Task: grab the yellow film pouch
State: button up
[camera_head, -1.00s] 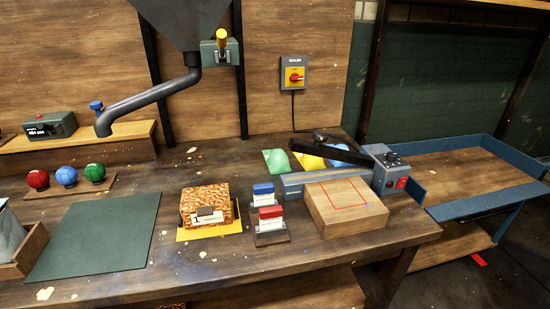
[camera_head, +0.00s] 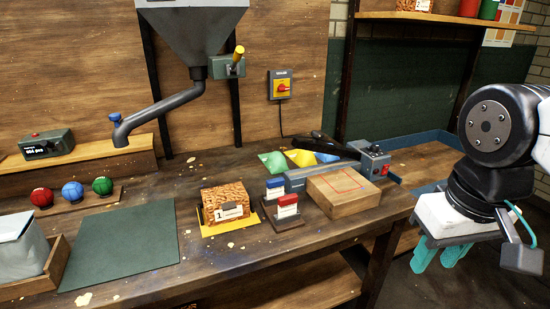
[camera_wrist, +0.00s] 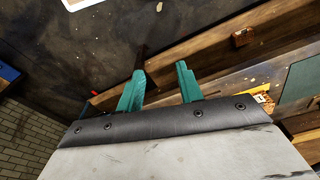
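The yellow film pouch (camera_head: 301,157) lies on the workbench behind the long bar of the sealer (camera_head: 325,173), between a green pouch (camera_head: 273,162) and a blue pouch (camera_head: 327,157). The sealer partly hides it. My gripper (camera_head: 438,257) hangs at the right, past the bench's right end, well apart from the pouch. Its teal fingers also show in the wrist view (camera_wrist: 160,85), spread apart with nothing between them. I cannot make out the pouch in the wrist view.
A wooden block (camera_head: 343,192) with a red outline stands in front of the sealer. Red and blue stamps (camera_head: 288,206) and a brown box (camera_head: 221,204) on a yellow sheet are left of it. A green mat (camera_head: 120,245) leaves clear room. The hopper spout (camera_head: 160,107) overhangs the bench.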

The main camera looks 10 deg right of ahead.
aim_at(302, 159)
jog(key=i, duration=0.45)
jog(key=z, duration=2.4)
jog(key=i, duration=2)
jog(key=u, duration=3.2)
jog(key=i, duration=0.5)
jog(key=u, duration=0.05)
